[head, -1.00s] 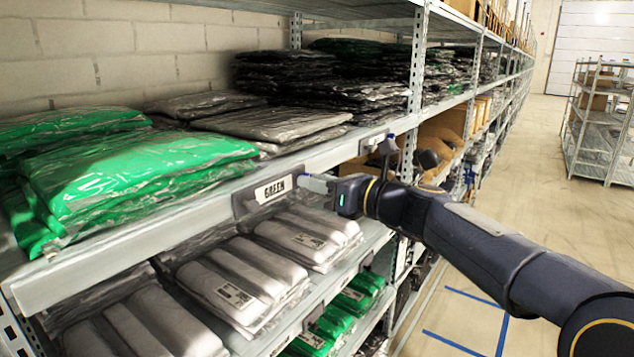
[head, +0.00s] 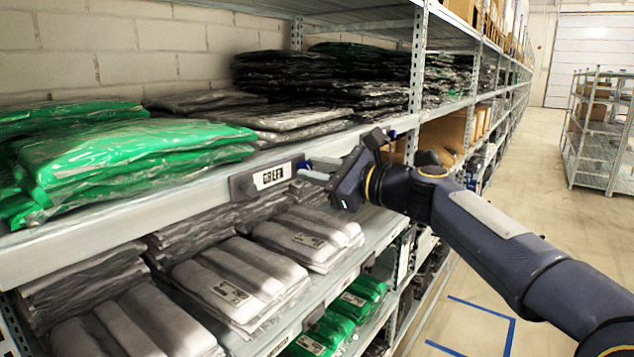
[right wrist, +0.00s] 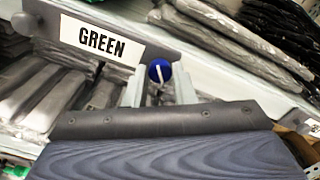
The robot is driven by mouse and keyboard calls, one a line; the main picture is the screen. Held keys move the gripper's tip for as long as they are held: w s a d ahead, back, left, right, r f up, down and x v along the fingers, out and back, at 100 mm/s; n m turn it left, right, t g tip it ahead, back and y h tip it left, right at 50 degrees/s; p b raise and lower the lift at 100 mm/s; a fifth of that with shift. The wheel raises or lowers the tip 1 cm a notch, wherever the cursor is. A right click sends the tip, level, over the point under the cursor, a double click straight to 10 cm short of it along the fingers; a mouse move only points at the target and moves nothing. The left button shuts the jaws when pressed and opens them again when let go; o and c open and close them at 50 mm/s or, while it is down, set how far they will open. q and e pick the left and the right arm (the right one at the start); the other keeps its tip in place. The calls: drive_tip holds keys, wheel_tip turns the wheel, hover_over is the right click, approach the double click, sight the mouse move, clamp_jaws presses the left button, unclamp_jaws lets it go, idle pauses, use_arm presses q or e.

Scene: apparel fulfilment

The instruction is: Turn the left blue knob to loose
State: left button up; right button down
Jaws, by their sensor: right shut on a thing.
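A grey label holder with a "GREEN" card (head: 271,176) is fixed on the shelf's front rail; the card also shows in the right wrist view (right wrist: 101,40). The left blue knob (right wrist: 159,71) sits at the holder's right end. In the head view only a little blue of it (head: 304,164) shows. My right gripper (head: 314,170) reaches in from the right and is shut on this knob, with a finger on each side in the right wrist view (right wrist: 159,88). A second blue knob (head: 392,134) is farther right on the rail. My left gripper is out of view.
Green bagged garments (head: 130,155) and dark bagged garments (head: 285,120) lie on the shelf above the rail. Grey bagged garments (head: 235,280) fill the shelf below. A metal upright (head: 418,65) stands behind my right arm. The aisle floor (head: 530,240) is clear.

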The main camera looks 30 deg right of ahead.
drive_tip(key=n+b, duration=0.7)
drive_tip(key=n, duration=0.3)
drive_tip(key=shift+f, duration=0.15)
drive_tip(key=shift+n, duration=0.3)
idle(0.3)
drive_tip(key=c, duration=1.2)
unclamp_jaws()
drive_tip(key=b+v, duration=0.1)
drive_tip(key=v, duration=0.6)
drive_tip(key=shift+s+d, duration=0.15)
drive_tip(key=shift+s, duration=0.2)
